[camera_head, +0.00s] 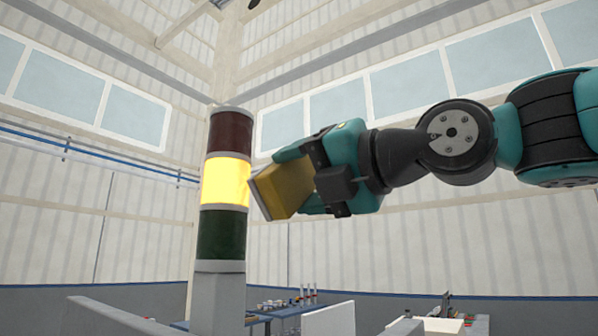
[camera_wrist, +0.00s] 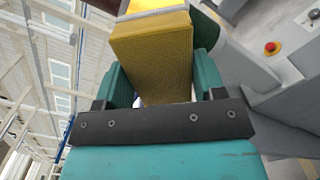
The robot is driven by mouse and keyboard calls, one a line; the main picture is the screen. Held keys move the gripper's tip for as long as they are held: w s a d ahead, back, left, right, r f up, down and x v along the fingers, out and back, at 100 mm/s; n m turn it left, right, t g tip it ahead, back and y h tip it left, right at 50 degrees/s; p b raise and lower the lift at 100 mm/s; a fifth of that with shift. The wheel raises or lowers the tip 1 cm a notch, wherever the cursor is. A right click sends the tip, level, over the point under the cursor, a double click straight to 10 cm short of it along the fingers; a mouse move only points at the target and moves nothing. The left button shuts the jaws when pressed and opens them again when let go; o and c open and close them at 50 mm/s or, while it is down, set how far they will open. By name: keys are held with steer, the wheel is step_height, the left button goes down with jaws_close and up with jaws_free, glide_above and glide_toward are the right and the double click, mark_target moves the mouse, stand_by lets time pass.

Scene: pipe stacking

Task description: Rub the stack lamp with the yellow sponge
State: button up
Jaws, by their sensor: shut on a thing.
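The stack lamp (camera_head: 226,181) stands upright left of centre in the head view, with a dark red section on top, a lit yellow one in the middle and a dark green one below. My gripper (camera_head: 305,183) comes in from the right and is shut on the yellow sponge (camera_head: 281,190). The sponge's left end is beside the lit yellow section; I cannot tell whether they touch. In the wrist view the sponge (camera_wrist: 153,50) sits between the teal fingers. Past its far end a bright yellow part of the lamp (camera_wrist: 152,5) shows.
A grey post (camera_head: 217,300) carries the lamp. Low in the head view are a white panel (camera_head: 328,320) and a workbench with small items (camera_head: 290,303). In the wrist view a grey machine with a red button (camera_wrist: 271,48) is at the right. The air around the lamp looks clear.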

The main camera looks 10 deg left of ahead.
mark_target(253, 176)
steer(key=shift+s+r, duration=0.6)
steer(key=shift+s, duration=0.3)
steer(key=shift+w+a+r+p, duration=0.1)
steer(key=shift+a+p, duration=0.2)
steer(key=p+x, duration=0.2)
steer(key=x, duration=0.1)
steer(key=shift+w+a, duration=0.1)
steer(key=shift+a, duration=0.15)
steer(key=shift+p+x, duration=0.7)
steer(key=shift+x, duration=0.2)
steer(key=shift+x, duration=0.75)
